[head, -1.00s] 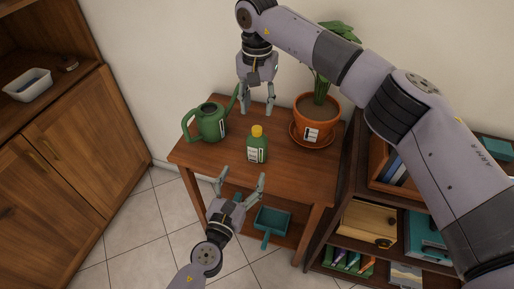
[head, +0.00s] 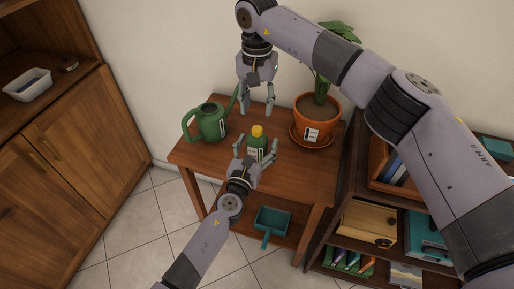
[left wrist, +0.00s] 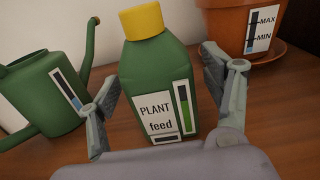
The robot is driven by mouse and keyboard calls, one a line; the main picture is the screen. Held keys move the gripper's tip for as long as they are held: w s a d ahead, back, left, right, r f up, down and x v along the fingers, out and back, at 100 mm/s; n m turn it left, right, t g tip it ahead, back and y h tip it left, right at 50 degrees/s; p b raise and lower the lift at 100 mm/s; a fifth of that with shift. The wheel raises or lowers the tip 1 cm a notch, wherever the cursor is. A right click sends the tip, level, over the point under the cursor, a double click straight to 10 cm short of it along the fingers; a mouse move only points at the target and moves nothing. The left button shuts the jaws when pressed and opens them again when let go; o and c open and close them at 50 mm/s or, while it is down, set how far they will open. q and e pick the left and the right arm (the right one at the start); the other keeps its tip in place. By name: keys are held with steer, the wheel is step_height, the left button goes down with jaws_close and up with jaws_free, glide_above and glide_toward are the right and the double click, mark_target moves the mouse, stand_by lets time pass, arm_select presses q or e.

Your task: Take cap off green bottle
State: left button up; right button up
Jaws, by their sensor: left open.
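The green bottle (head: 256,147) stands upright on the wooden table (head: 200,158), with its yellow cap (head: 257,131) on. In the left wrist view the bottle (left wrist: 157,80) reads "PLANT feed", and its yellow cap (left wrist: 141,20) shows at the top edge. My left gripper (head: 254,150) is open, with its fingers to either side of the bottle's body; contact cannot be told. My right gripper (head: 257,112) hangs above the table behind the bottle, its fingers apart with nothing between them.
A green watering can (head: 208,123) stands left of the bottle. A potted plant in an orange pot (head: 316,118) on a saucer stands to the right. A teal dustpan (head: 272,219) lies on the table's lower shelf. A shelf unit (head: 340,180) stands at the right.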

arm_select(q)
jaws_close()
stand_by(0.9)
